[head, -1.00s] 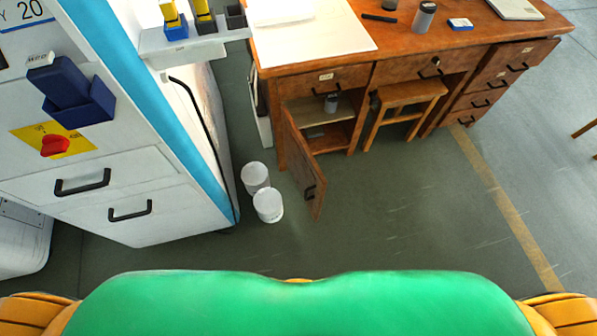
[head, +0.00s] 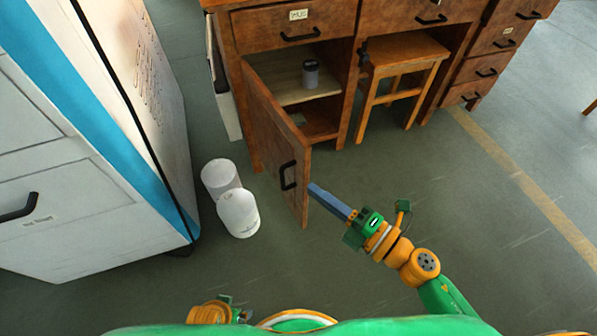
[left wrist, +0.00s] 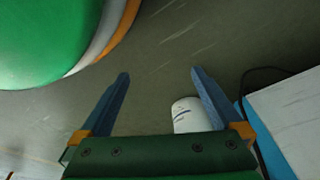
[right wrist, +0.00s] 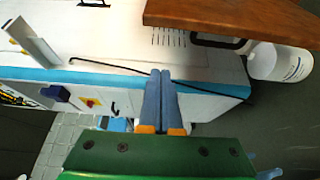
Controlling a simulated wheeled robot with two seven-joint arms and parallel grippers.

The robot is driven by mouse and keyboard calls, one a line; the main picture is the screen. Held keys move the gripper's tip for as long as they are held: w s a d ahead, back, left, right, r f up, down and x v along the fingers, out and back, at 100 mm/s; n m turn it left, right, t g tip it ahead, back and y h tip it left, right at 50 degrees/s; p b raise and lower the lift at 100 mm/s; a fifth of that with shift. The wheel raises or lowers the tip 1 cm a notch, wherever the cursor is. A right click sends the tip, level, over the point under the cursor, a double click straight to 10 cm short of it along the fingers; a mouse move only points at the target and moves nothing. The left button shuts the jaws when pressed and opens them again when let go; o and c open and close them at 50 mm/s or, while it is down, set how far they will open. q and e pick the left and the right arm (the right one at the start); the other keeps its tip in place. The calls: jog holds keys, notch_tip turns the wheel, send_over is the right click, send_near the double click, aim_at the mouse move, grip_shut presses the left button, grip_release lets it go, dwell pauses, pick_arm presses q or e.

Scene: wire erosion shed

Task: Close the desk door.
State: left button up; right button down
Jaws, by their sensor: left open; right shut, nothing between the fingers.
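The brown wooden desk door (head: 272,140) stands wide open in the head view, swung out toward me from the left cabinet of the desk (head: 340,30). A black handle (head: 288,175) is on its face. My right gripper (head: 312,187) is shut and empty, its fingertips close to the door's free edge near the bottom; I cannot tell whether they touch. In the right wrist view the door (right wrist: 235,18) is at the upper right, beyond the shut fingers (right wrist: 161,75). My left gripper (left wrist: 158,75) is open and empty above the floor in the left wrist view.
A white and blue machine cabinet (head: 90,190) fills the left. A wooden stool (head: 402,75) stands under the desk. A dark-lidded jar (head: 311,74) is on the cabinet shelf. Floor to the right is free.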

aim_at(305, 162)
jog(key=x, duration=0.9)
pick_arm(q)
jog(key=shift+w+d+r+b, duration=0.15)
jog(key=shift+w+r+b, duration=0.35)
jog(key=shift+w+r, duration=0.2)
pick_arm(e)
jog(key=shift+w+d+r, duration=0.1)
jog(key=shift+w+d, duration=0.2)
jog(key=shift+d, duration=0.35)
jog(key=shift+w+d+f, duration=0.1)
jog(key=shift+w+d, duration=0.25)
jog(key=shift+d, duration=0.25)
jog(key=shift+w+d+r, duration=0.1)
jog(key=shift+w+d, duration=0.2)
jog(key=shift+d, duration=0.35)
pick_arm(q)
jog(key=shift+r, duration=0.1)
pick_arm(e)
jog(key=shift+d, duration=0.1)
